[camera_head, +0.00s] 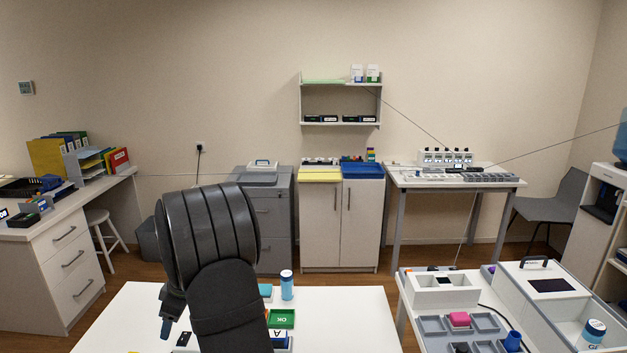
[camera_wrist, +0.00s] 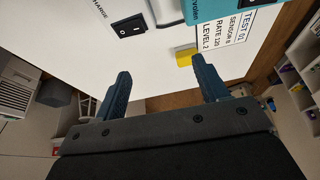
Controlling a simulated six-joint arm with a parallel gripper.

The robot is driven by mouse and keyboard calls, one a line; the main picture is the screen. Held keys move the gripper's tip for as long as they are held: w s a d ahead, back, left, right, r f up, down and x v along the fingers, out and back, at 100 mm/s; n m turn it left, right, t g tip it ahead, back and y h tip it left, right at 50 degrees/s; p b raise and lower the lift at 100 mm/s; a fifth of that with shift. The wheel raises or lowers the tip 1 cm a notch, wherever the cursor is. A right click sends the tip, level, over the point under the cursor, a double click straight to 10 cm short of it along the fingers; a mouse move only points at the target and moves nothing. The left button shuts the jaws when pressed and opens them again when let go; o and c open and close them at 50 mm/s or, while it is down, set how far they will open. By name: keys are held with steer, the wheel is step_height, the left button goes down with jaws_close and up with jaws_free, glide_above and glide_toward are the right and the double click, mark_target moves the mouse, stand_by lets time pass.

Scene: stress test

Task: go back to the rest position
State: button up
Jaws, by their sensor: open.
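My gripper (camera_wrist: 160,85) shows in the wrist view with its two dark blue fingers spread apart and nothing between them. It is over the edge of the white table, with the floor beyond. In the head view my dark arm rises in front of the white table (camera_head: 345,310), and it hides part of the tabletop. Only a small blue tip of the gripper (camera_head: 165,328) shows there, at the lower left of the arm.
On the table are a blue bottle (camera_head: 287,285), a green OK tray (camera_head: 282,318) and a TEST 01 card (camera_wrist: 238,28). A black switch (camera_wrist: 128,25) and a yellow block (camera_wrist: 185,58) also lie near. A second table with grey trays (camera_head: 432,325) stands at right.

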steer(key=w+d+r+m+t, duration=0.1)
steer(key=w+d+m, duration=0.35)
steer(key=d, duration=0.85)
steer(key=w+d+r+m+t, duration=0.1)
steer(key=w+d+m, duration=0.3)
steer(key=d, duration=1)
steer(key=s+d+r+m+t+h, duration=0.1)
steer(key=s+d+m, duration=0.1)
steer(key=d, duration=1.1)
steer(key=s+d+r+m+t+h, duration=0.1)
steer(key=d+m, duration=0.2)
steer(key=d, duration=1)
steer(key=shift+s+d+r+h, duration=0.15)
steer(key=shift+s+h, duration=0.25)
